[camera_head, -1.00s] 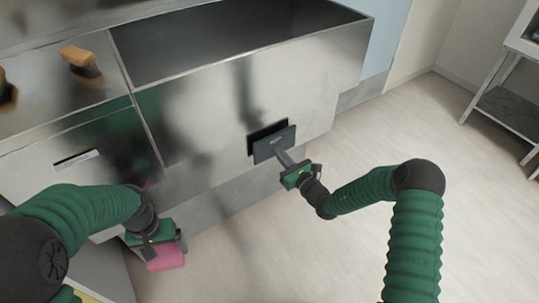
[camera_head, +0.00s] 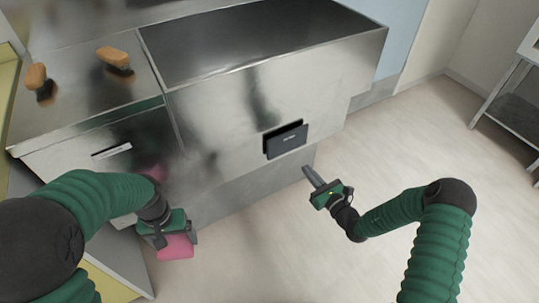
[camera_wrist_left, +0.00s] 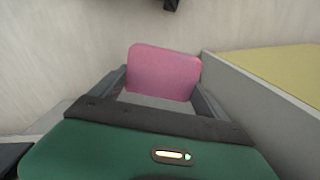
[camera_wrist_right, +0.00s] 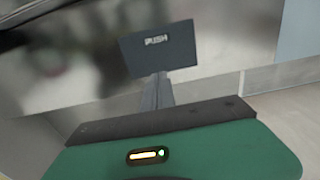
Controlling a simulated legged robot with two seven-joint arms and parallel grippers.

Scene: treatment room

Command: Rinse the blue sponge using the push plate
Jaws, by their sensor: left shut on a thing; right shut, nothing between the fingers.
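A pink sponge (camera_head: 174,248) is held in my left gripper (camera_head: 175,238), low in front of the metal counter. In the left wrist view the pink sponge (camera_wrist_left: 163,72) sits between the two fingers. I see no blue sponge. The dark push plate (camera_head: 287,141) is on the front of the steel sink (camera_head: 240,103). The right wrist view shows the word PUSH on the push plate (camera_wrist_right: 158,50). My right gripper (camera_head: 309,172) is shut and empty, with its tips pointing at the plate and a gap between them.
The deep sink basin (camera_head: 255,42) is open at the top and its inside looks empty. Two wooden-backed brushes (camera_head: 115,57) (camera_head: 37,78) lie on the counter to its left. A metal trolley (camera_head: 513,100) stands at the far right. The floor (camera_head: 400,150) around my right arm is clear.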

